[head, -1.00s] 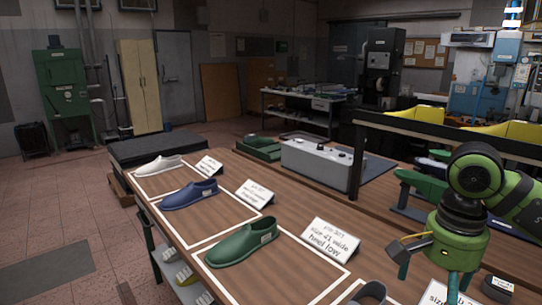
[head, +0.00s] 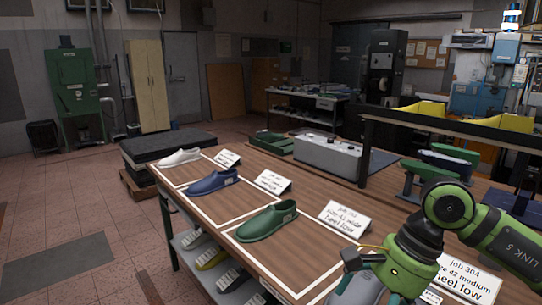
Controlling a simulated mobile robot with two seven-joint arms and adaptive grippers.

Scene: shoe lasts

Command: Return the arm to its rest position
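My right arm comes in from the right. A grey shoe last (head: 362,289) lies just left of and below the wrist, partly hidden; contact cannot be made out. A green last (head: 268,222), a blue last (head: 213,182) and a white last (head: 179,156) lie in outlined spaces on the wooden table (head: 310,256). My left gripper is out of view.
Cards stand behind the lasts, including a "heel low" card (head: 346,217) and a "job 304" card (head: 463,279) near my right arm. A grey box (head: 332,153), a green stand (head: 430,175) and a black rail (head: 450,130) stand farther back. Lasts lie on the shelf below.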

